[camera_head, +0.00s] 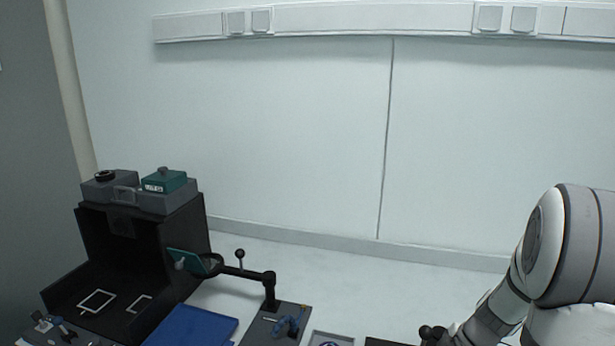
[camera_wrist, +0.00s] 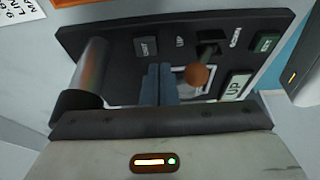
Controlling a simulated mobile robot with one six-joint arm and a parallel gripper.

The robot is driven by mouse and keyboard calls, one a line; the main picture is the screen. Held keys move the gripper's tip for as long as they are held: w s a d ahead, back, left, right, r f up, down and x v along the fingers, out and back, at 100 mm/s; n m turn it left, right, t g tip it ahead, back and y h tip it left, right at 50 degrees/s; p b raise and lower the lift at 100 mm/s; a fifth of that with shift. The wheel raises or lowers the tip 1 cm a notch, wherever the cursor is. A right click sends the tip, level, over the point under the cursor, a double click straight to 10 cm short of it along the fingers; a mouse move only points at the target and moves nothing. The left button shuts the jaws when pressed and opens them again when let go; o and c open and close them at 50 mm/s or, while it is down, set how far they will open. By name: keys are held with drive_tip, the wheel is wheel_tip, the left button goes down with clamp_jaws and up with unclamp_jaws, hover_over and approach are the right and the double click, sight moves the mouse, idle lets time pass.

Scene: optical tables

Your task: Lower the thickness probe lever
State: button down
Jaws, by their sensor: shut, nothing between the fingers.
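A lever with a round brown knob (camera_wrist: 196,75) stands on the panel near a pale plate, close to the "UP" label. I take it to be the thickness probe lever. My gripper (camera_wrist: 158,70) shows as blue-grey fingers, shut and empty. They are just left of the knob in the picture; I cannot tell whether they touch it. The lever's base is partly hidden. I cannot make out this panel in the head view.
A shiny cylinder (camera_wrist: 90,72) stands at the panel's left, and a grey box (camera_wrist: 304,65) is at the right. In the head view, a black open enclosure (camera_head: 140,235), a blue mat (camera_head: 195,326) and a black jointed stand (camera_head: 269,284) are at the left.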

drive_tip(key=shift+s, duration=0.2)
drive_tip(key=shift+s+a+f+b, duration=0.1)
drive_tip(key=shift+s+a+b, duration=0.1)
drive_tip(key=shift+s+b, duration=0.3)
drive_tip(key=shift+s+a+b, duration=0.2)
drive_tip(key=shift+s, duration=0.55)
drive_tip(key=shift+s+a+f+b, duration=0.1)
drive_tip(key=shift+s+a+b, duration=0.1)
drive_tip(key=shift+s+b, duration=0.3)
drive_tip(key=shift+r, duration=0.1)
drive_tip(key=shift+w+r+p, duration=0.1)
drive_tip(key=shift+r+p, duration=0.05)
drive_tip(key=shift+p, duration=0.15)
drive_tip(key=shift+d+r, duration=0.1)
drive_tip(key=shift+r, duration=0.15)
drive_tip(key=shift+w+d+r+p, duration=0.15)
drive_tip(key=shift+r+p, duration=0.4)
drive_tip(key=shift+r, duration=0.55)
drive_tip(key=shift+w+a+r+p, duration=0.1)
drive_tip(key=shift+w+r+p, duration=0.1)
drive_tip(key=shift+r+p, duration=0.65)
drive_tip(key=shift+w+d+r+p, duration=0.1)
drive_tip(key=shift+w+r+p, duration=0.15)
drive_tip(key=shift+r, duration=1.05)
drive_tip(key=s+a+r+m+t+h, duration=0.1)
drive_tip(key=s+a+r+m+h, duration=0.2)
drive_tip(key=s+a+r+m, duration=0.6)
drive_tip(key=a+m, duration=0.3)
drive_tip(key=m, duration=0.2)
drive_tip(key=shift+s+m+h, duration=0.4)
